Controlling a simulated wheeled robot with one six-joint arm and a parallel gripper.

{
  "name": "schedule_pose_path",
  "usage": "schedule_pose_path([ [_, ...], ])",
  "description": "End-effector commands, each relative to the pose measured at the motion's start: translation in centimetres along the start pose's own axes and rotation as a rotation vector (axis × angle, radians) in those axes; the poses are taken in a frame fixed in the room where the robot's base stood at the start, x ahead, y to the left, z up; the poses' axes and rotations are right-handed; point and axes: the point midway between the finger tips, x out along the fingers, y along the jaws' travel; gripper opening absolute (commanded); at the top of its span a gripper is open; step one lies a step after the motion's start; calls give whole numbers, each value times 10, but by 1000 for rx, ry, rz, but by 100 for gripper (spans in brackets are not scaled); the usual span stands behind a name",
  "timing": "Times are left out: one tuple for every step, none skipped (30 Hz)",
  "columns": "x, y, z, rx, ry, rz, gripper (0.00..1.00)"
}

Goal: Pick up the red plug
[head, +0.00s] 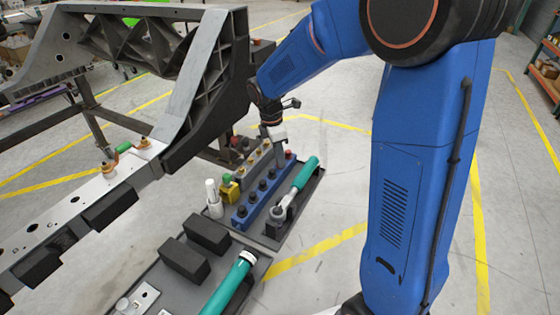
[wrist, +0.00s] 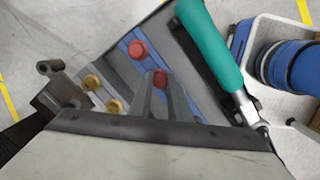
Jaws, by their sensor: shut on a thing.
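My gripper (wrist: 159,86) is shut on a red plug (wrist: 158,77), whose top shows between the two fingers in the wrist view. A second red plug (wrist: 138,50) stands just beyond it on the blue rack, apart from the fingers. In the head view my gripper (head: 279,146) reaches down at the far end of the racks, and a red plug (head: 289,154) shows beside it on the blue rack (head: 243,217). The held plug is hidden there by the gripper. I cannot tell whether it is clear of its rack.
Gold plugs (wrist: 92,82) stand left of my fingers. A teal-handled tool (head: 305,172) lies right of the blue rack. The large chassis frame (head: 190,80) rises close on the left.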

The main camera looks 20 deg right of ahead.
Motion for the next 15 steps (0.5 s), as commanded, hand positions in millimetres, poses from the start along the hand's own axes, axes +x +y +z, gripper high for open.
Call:
schedule_pose_path([
  [-4,0,0,0,0,2,0],
  [-7,1,1,0,1,3,0],
  [-12,1,2,0,1,4,0],
  [-16,1,2,0,1,4,0],
  [-20,0,3,0,1,3,0],
  [-27,1,4,0,1,4,0],
  [-33,1,5,1,1,4,0],
  [-39,1,6,1,1,4,0],
  [-46,1,7,1,1,5,0],
  [-52,0,8,1,1,4,0],
  [-57,1,8,1,1,4,0],
  [-64,1,10,1,1,4,0],
  [-69,0,10,1,1,3,0],
  [-73,0,11,1,1,4,0],
  [-79,0,12,0,1,3,0],
])
